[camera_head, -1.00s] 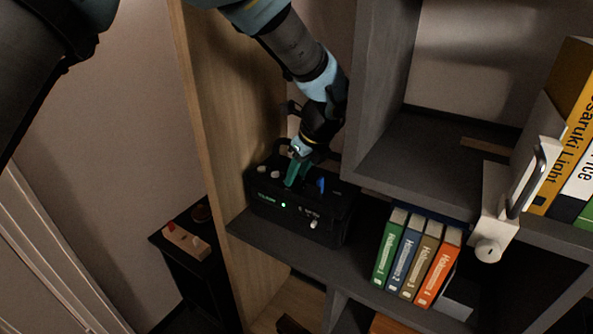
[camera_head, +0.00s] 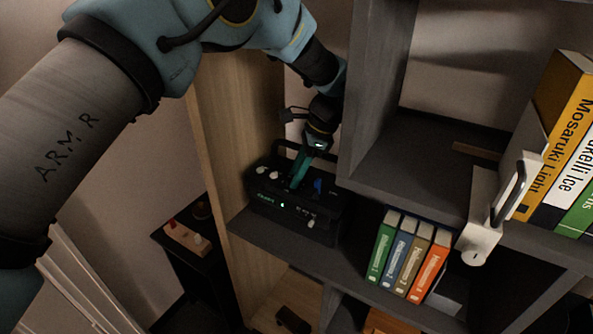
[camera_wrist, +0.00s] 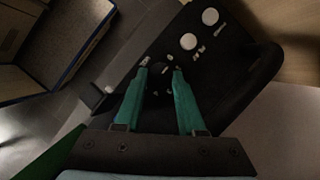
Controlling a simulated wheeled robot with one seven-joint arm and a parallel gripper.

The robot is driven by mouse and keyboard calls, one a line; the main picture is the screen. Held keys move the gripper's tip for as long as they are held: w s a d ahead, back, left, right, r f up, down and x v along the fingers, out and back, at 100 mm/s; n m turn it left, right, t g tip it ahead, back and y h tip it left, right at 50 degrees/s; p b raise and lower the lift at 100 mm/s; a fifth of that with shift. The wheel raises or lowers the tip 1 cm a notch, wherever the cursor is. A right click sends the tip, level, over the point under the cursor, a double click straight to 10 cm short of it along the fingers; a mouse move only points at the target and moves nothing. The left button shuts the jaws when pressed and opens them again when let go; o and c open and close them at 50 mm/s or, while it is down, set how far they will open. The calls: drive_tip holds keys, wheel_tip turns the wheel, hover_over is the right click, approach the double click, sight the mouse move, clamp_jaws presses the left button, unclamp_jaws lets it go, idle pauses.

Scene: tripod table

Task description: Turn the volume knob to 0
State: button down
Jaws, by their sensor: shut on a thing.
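A black box-shaped device (camera_head: 297,218) with knobs on top and a small green light on its front stands on the dark shelf. It also shows in the wrist view (camera_wrist: 235,75). My gripper (camera_head: 294,185) reaches down onto its top with green fingers. In the wrist view my gripper (camera_wrist: 159,67) has its fingertips around a small dark knob (camera_wrist: 158,80), shut on it and partly hiding it. Two white knobs (camera_wrist: 188,41) (camera_wrist: 210,17) lie beside the fingers, apart from them. I cannot read which label belongs to the held knob.
A wooden side panel (camera_head: 240,130) stands left of the device, and a grey upright (camera_head: 375,95) rises behind it to the right. Several coloured books (camera_head: 405,258) stand right of the device. A white handled object (camera_head: 483,215) is farther right.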

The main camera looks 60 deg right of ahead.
drive_tip(key=shift+n+y, duration=0.3)
drive_tip(key=shift+n, duration=0.6)
drive_tip(key=shift+g, duration=0.3)
drive_tip(key=c, duration=0.5)
unclamp_jaws()
